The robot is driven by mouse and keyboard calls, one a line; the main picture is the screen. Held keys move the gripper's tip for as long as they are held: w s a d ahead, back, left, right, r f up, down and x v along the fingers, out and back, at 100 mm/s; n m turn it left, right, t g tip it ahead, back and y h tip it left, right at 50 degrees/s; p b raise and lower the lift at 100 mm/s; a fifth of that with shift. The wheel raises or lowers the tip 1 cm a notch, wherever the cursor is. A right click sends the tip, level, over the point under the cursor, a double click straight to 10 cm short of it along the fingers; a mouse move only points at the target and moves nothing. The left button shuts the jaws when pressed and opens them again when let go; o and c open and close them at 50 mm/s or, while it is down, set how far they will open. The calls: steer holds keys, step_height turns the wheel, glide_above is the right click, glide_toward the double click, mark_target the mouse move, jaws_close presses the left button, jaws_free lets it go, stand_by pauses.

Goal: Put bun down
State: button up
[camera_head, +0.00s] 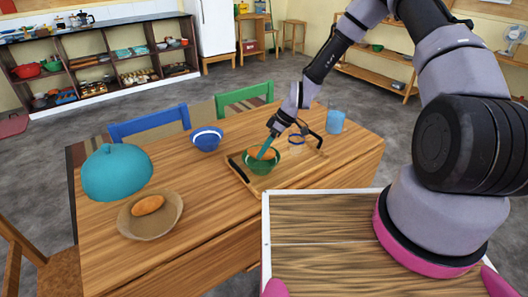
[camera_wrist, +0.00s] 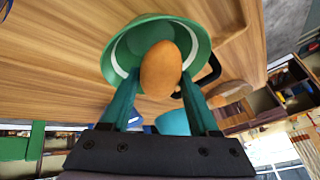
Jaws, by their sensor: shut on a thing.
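My gripper (camera_head: 268,146) reaches down from the upper right over the green bowl (camera_head: 262,166). Its teal fingers are closed around an orange-brown bun (camera_wrist: 160,68), which also shows beside the fingers in the head view (camera_head: 257,154). The bun is at the mouth of the green bowl (camera_wrist: 117,48); I cannot tell whether it touches the bowl's inside. The bowl stands on a wooden tray (camera_head: 300,165) on the table. A second bun (camera_head: 148,205) lies in a brown bowl (camera_head: 128,222) at the table's front left.
A teal dome (camera_head: 116,172) stands at the table's left, a blue-and-white bowl (camera_head: 207,138) behind the tray. A blue cup (camera_head: 335,121) and a small blue-rimmed item (camera_head: 297,141) are at the right. Bare wood (camera_head: 195,195) lies between the brown bowl and tray.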

steer(key=shift+f, duration=0.5)
steer(key=shift+a+f, duration=0.1)
steer(key=shift+f, duration=0.05)
steer(key=shift+f, duration=0.45)
steer(key=o, duration=1.4)
steer(key=shift+r, duration=0.15)
